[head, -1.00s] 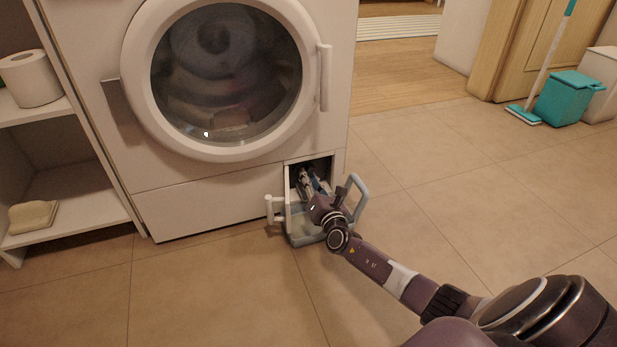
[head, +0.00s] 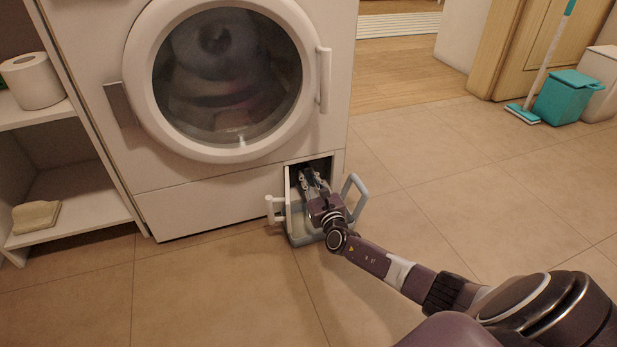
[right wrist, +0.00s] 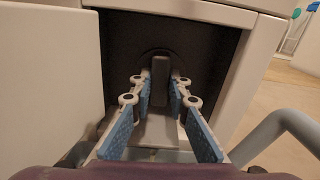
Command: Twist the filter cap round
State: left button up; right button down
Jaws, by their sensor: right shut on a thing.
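The filter cap (right wrist: 160,72) is in the dark hatch opening (head: 323,166) at the washing machine's lower right. In the right wrist view, its upright grey grip bar stands between the blue-padded fingers of my right gripper (right wrist: 160,93). My right gripper, also in the head view (head: 313,174), reaches into the opening and is shut on the cap's bar. The round rim of the cap is dark and hard to make out. In the head view the fingers and wrist hide the cap. My left gripper is not in view.
The white washing machine (head: 220,207) stands around the opening. A grey-blue tray (head: 303,240) with raised handles sits on the floor below my right wrist. A white shelf (head: 85,214) holds a toilet roll (head: 32,80) and folded cloth (head: 36,217).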

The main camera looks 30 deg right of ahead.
dwell(0.4)
jog(key=c, duration=1.8)
grip_release()
jog(key=shift+c, duration=0.2)
jog(key=v, duration=1.2)
jog(key=shift+s+f, duration=0.1)
jog(key=shift+f, duration=0.05)
